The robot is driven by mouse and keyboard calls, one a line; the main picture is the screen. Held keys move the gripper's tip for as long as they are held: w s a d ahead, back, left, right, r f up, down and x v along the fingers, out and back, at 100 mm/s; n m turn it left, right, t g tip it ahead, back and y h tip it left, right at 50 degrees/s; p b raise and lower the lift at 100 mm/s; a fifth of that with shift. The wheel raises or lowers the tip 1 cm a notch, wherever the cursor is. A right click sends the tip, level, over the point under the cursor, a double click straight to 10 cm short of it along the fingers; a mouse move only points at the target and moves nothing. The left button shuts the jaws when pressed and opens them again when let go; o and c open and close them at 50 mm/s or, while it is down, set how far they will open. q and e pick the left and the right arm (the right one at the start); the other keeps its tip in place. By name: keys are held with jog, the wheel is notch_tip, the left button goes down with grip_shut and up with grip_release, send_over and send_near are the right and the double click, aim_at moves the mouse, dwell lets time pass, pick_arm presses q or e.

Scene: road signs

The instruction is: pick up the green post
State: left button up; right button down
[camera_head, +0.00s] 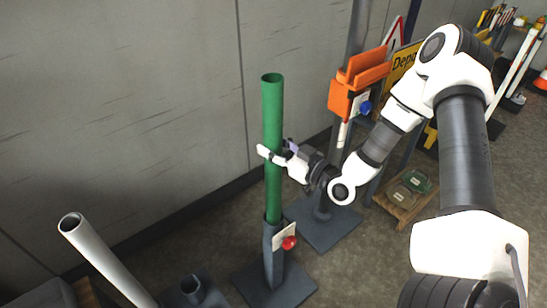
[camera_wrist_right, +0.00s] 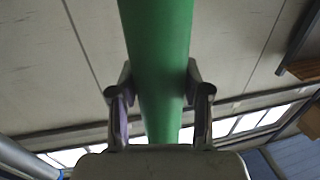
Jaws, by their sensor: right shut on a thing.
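The green post (camera_head: 272,110) is a tall upright tube in the head view. Its lower end sits in a dark grey socket base (camera_head: 272,240) with a red knob (camera_head: 289,243) and a pale tag. My right gripper (camera_head: 272,155) reaches in from the right and is shut around the post at about mid-height. In the right wrist view the green post (camera_wrist_right: 158,60) runs between the two fingers (camera_wrist_right: 158,95), one on each side. My left gripper is not in view.
A pale grey tube (camera_head: 100,255) leans at the lower left, near an empty dark socket (camera_head: 191,288). An orange bracket (camera_head: 358,82) on a post with a blue knob stands right of the green post. A wooden tray (camera_head: 400,211) lies on the floor. A grey wall (camera_head: 120,90) is behind.

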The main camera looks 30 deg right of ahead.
aim_at(281, 84)
notch_tip(281, 84, up, 18)
jog(key=p, duration=0.4)
jog(key=shift+p, duration=0.35)
